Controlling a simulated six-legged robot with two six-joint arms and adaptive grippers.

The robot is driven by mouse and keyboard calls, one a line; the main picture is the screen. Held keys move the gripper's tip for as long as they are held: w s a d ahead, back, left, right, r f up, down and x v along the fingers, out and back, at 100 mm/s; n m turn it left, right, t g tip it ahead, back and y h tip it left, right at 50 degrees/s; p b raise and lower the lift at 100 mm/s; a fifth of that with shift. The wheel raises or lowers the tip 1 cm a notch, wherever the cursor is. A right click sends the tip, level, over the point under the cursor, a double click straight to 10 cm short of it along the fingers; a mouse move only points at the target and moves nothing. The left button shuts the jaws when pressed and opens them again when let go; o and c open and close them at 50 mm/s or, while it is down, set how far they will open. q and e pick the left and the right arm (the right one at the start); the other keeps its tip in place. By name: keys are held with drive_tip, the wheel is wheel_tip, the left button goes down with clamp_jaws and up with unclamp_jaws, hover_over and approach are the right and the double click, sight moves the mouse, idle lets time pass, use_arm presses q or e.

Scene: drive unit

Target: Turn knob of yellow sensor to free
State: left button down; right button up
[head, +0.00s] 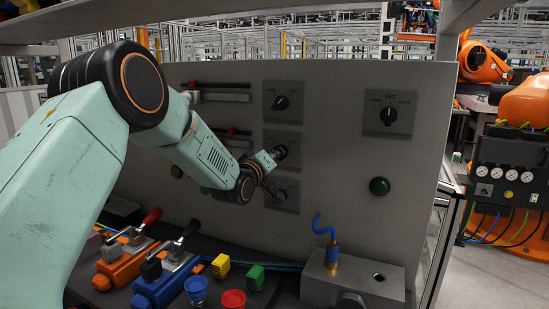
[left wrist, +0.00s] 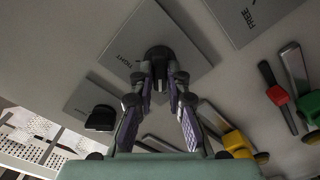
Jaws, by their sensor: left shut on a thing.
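A grey upright panel carries several square plates with black knobs. My left gripper (head: 270,162) reaches the middle plate (head: 271,138) of the left column and is shut on its black knob (left wrist: 159,54). In the left wrist view the fingers (left wrist: 160,82) close around the knob from both sides. The plate under it (left wrist: 185,42) shows the word TIGHT; a plate at the upper right (left wrist: 250,20) shows FREE. The knob's pointing direction is hidden by the fingers. In the head view I cannot tell which knob belongs to the yellow sensor. My right gripper is not in view.
Another knob (head: 282,103) sits above and one (head: 280,194) below. Red-handled sliders are at left. Toggle clamps (head: 124,262) and a metal block (head: 350,284) stand below.

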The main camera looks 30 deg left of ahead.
use_arm(q)
drive_tip(key=shift+d+f, duration=0.1)
drive_tip(key=shift+f, duration=0.2)
drive_tip(key=c, duration=1.3)
unclamp_jaws()
drive_tip(key=shift+r, duration=0.1)
drive_tip(key=shift+r, duration=0.1)
drive_tip(key=s, duration=1.2)
drive_tip(key=shift+d, duration=0.3)
